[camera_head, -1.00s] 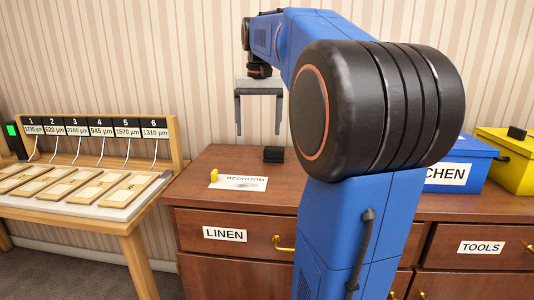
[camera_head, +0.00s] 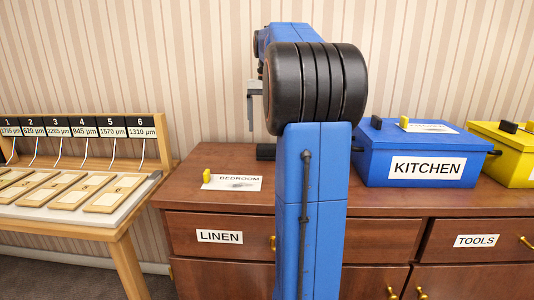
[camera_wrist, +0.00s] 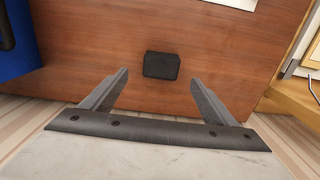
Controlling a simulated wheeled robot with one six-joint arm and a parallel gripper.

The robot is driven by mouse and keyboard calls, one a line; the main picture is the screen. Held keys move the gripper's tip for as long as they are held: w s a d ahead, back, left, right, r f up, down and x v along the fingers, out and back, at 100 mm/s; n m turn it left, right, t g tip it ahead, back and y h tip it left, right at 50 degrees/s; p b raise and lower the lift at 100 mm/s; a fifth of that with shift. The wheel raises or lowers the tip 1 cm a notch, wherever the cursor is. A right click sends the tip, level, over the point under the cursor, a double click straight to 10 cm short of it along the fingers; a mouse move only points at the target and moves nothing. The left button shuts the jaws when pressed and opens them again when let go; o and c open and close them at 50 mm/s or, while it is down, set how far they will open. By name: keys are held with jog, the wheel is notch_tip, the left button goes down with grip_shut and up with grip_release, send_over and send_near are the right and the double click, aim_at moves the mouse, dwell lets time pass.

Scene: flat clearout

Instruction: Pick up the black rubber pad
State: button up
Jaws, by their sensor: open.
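The black rubber pad (camera_wrist: 161,65) lies flat on the brown dresser top in the wrist view, a small dark block. In the head view the pad (camera_head: 265,152) shows near the dresser's back edge, partly hidden by my arm. My gripper (camera_wrist: 160,78) is open and empty, its two fingers spread to either side below the pad in the wrist view. In the head view my gripper is above the dresser top, mostly hidden behind my arm, with one finger showing.
A white BEDROOM sheet (camera_head: 232,183) with a yellow piece (camera_head: 207,176) lies left of the pad. A blue KITCHEN box (camera_head: 424,168) and a yellow box (camera_head: 505,157) stand to the right. A wooden table with numbered plates (camera_head: 130,225) is at the left.

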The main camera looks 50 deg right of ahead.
notch_tip(320, 180, down, 10)
jog(key=shift+w+a+r, duration=0.1)
jog(key=shift+r, duration=0.05)
dwell(0.5)
jog(key=shift+c, duration=0.5)
jog(key=c, duration=1)
